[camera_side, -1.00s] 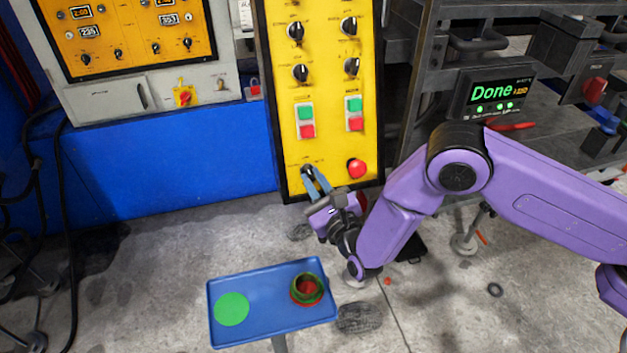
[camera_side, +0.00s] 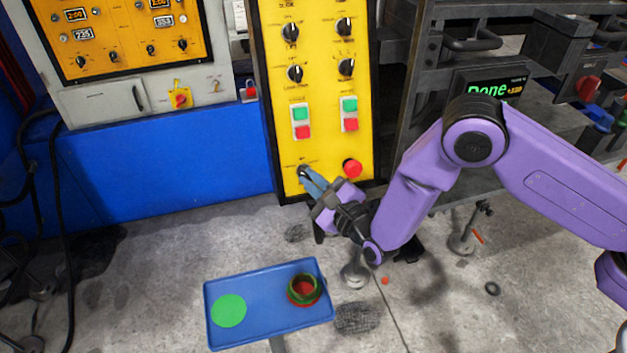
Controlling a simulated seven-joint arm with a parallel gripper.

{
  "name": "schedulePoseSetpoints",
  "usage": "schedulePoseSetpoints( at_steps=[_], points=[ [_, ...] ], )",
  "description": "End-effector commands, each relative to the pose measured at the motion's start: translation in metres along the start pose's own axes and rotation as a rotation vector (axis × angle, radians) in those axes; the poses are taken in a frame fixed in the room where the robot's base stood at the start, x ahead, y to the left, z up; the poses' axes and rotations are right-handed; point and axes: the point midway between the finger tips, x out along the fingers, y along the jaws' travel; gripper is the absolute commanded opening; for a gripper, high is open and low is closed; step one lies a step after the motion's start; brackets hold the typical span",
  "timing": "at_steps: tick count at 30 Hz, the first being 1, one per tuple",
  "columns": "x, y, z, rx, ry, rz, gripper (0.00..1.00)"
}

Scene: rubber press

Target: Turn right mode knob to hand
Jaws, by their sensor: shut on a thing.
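The yellow control panel (camera_side: 322,132) stands upright at the centre. Its black knobs sit in two columns: upper left (camera_side: 291,32), upper right (camera_side: 344,27), lower left (camera_side: 295,73) and lower right (camera_side: 346,67). Their labels are too small to read, so I cannot tell which is marked hand. My gripper (camera_side: 307,175) is at the panel's bottom left, with its blue fingers shut on the bottom knob (camera_side: 303,169), which they largely hide. It is well below the four upper knobs.
A red mushroom button (camera_side: 352,168) is close to the right of my gripper. Green and red push buttons (camera_side: 301,121) are above it. A blue tray (camera_side: 262,318) with a green disc and rings stands below. A display (camera_side: 490,84) at right is partly covered by my arm.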

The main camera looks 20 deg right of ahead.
Motion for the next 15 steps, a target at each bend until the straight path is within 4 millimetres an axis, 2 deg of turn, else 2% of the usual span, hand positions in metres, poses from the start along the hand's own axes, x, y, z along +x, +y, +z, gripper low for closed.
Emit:
schedulePoseSetpoints(
  at_steps=[6, 7, 9, 15],
  points=[
    [0.0045, -0.0029, 0.0011, 0.000, -0.004, -0.005, 0.00],
    [0.0045, -0.0029, 0.0011, 0.000, -0.004, -0.005, 0.18],
    [0.0046, -0.0033, 0.0009, 0.001, -0.003, -0.006, 0.37],
    [0.0045, -0.0046, 0.0002, 0.003, -0.002, -0.011, 0.37]
  ],
)
